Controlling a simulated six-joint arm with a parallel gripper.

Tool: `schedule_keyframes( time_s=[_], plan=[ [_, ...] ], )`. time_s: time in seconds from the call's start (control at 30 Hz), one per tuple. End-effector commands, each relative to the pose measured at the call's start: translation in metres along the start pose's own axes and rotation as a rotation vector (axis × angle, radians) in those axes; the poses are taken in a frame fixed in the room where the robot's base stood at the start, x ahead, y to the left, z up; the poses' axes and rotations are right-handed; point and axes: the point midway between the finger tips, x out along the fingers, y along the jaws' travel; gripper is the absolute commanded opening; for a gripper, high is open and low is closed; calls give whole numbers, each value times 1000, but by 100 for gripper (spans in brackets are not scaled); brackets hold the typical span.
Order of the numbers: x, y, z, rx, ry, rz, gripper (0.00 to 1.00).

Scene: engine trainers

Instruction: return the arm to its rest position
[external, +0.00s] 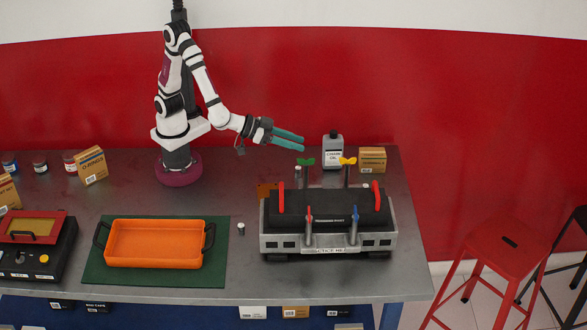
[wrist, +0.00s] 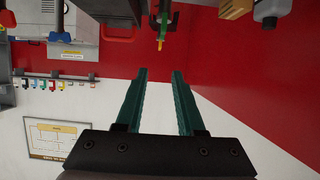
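My gripper (external: 303,142) is raised above the bench, to the right of my base, with its two teal fingers pointing right. In the wrist view my gripper (wrist: 159,72) shows its fingers apart with nothing between them. The engine trainer (external: 326,241) stands on the bench below and to the right of the fingers. It carries a green wing-shaped piece (external: 306,162) and a yellow one (external: 348,161) on top. The fingers look clear of the trainer in the external view.
A grey bottle (external: 333,152) and an orange-brown box (external: 372,159) stand behind the trainer. An orange tray (external: 154,245) sits on a green mat (external: 220,272). A small grey cylinder (external: 241,229) stands between mat and trainer. A red stool (external: 507,255) is off the bench's right end.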

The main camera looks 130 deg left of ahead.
Motion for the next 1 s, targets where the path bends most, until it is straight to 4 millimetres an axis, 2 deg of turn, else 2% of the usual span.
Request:
schedule_keyframes(
  time_s=[0.47,0.57,0.67,0.7,0.77,0.8,0.83,0.87,0.9,1.0],
  plan=[
    [-4,1,0,1,0,3,38],
    [-13,19,-1,23,-30,113,38],
    [-54,61,10,123,-143,402,38],
    [-81,73,22,197,-215,531,38],
    [-126,74,48,337,-342,689,38],
    [-154,64,69,447,-435,762,38],
    [-173,50,84,534,-506,798,38],
    [-190,31,98,622,-576,817,38],
    [-209,2,114,740,-667,819,38],
    [-237,-72,137,983,-846,746,38]
  ],
)
